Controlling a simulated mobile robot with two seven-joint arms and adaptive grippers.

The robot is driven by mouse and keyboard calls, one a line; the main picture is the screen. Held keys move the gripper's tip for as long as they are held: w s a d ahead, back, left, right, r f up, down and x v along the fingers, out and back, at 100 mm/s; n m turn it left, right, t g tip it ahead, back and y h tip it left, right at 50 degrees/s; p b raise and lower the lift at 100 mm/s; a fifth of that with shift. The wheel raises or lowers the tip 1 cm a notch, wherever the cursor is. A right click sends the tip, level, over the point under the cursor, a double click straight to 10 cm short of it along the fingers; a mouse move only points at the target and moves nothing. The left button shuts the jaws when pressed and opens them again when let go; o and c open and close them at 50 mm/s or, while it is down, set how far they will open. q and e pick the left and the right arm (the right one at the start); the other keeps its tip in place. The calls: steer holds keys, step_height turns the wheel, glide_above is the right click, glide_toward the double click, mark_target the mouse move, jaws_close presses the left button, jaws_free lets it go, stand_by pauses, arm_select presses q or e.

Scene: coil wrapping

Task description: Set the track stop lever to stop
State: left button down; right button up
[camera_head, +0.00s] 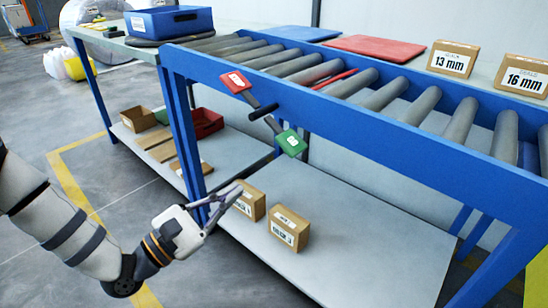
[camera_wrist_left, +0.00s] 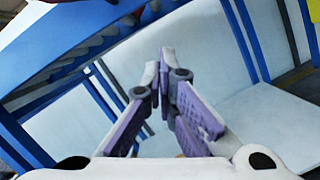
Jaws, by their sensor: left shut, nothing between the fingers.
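The track stop lever (camera_head: 262,111) is a dark bar on the front of the blue conveyor frame in the head view. It has a red plate (camera_head: 236,82) at its upper left end and a green plate (camera_head: 291,142) at its lower right end. Their lettering is too small to read. My left gripper (camera_head: 239,188) is below and left of the green plate, apart from the lever. It is shut and empty, and its purple fingers meet at the tips in the left wrist view (camera_wrist_left: 166,55). My right gripper does not show.
The blue conveyor frame (camera_head: 400,150) with grey rollers runs along the right. Two cardboard boxes (camera_head: 290,229) stand on the lower shelf (camera_head: 350,260) behind my left gripper. A blue bin (camera_head: 170,22) sits at the back left. The floor at left is mostly free.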

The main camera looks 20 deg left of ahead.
arm_select(q)
steer(key=w+d+r, duration=0.5)
steer(key=w+d, duration=0.1)
steer(key=w, duration=0.2)
steer(key=shift+d+r, duration=0.2)
stand_by(0.4)
steer(key=shift+d+r+n, duration=0.15)
steer(key=shift+d+n, duration=0.05)
steer(key=shift+n, duration=0.3)
